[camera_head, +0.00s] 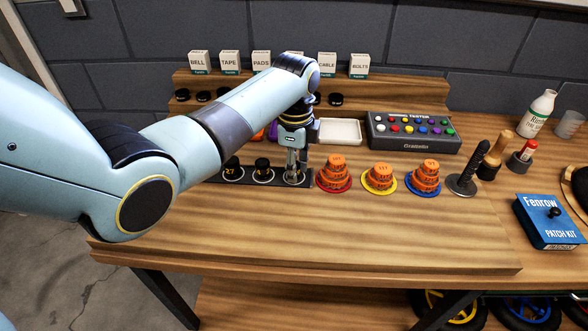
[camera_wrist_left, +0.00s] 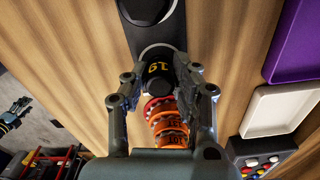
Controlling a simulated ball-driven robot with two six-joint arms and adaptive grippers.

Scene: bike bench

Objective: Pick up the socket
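A black socket marked 19 (camera_wrist_left: 158,72) stands at a white-ringed place on the dark socket rail in the left wrist view. My left gripper (camera_head: 296,172) points down at the right end of the socket rail (camera_head: 212,181) in the head view. Its fingers (camera_wrist_left: 162,88) are apart, one on each side of the socket in the wrist view. A gap seems to show beside the socket, so the fingers look open around it. Two more black sockets stand on the rail, one marked 27 (camera_head: 231,168) and another in the middle (camera_head: 262,167).
Orange stacks on red (camera_head: 334,187), yellow (camera_head: 379,191) and blue (camera_head: 424,193) bases stand right of the rail. A white tray (camera_head: 340,132) and a grey tester box (camera_head: 414,144) lie behind. The front of the bench (camera_head: 330,235) is clear.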

